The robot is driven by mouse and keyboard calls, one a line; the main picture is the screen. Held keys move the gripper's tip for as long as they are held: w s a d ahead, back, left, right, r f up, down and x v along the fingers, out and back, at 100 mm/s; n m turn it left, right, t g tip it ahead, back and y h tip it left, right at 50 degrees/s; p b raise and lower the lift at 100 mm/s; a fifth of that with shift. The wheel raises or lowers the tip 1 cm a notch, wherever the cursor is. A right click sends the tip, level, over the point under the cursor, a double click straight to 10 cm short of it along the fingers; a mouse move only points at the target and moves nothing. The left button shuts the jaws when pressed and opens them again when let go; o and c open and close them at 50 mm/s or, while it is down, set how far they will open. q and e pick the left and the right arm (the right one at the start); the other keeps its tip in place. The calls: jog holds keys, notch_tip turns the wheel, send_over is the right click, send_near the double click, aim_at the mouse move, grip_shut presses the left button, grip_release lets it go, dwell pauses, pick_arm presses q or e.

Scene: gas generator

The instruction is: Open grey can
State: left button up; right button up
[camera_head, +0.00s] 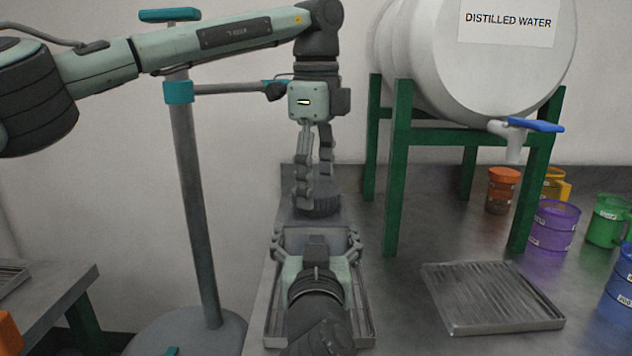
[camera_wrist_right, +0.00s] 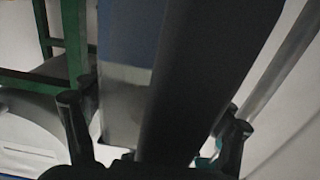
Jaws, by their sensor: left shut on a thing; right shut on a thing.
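A grey can-like body (camera_head: 300,238) stands at the left end of the bench, partly hidden by my right gripper. My right gripper (camera_head: 316,243) comes from the near side, with its fingers around the body's left and right sides. Just behind it is a dark, ridged round piece, like a lid (camera_head: 318,207). My left gripper (camera_head: 315,200) points straight down with its fingers closed on this piece; whether it is joined to the grey body cannot be told. In the right wrist view, my right fingers (camera_wrist_right: 155,140) flank a dark upright shape that I cannot identify.
A green stand (camera_head: 397,165) carries a white distilled water barrel (camera_head: 470,55). A ridged metal tray (camera_head: 490,297) and coloured cups, including a purple one (camera_head: 553,228), are at right. A pole stand (camera_head: 195,200) is at left.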

aim_at(316, 189)
pick_arm(q)
jog(key=shift+r, duration=0.15)
jog(key=shift+r, duration=0.95)
jog(key=shift+r, duration=0.15)
jog(key=shift+r, duration=1.9)
pick_arm(e)
jog(key=o, duration=2.3)
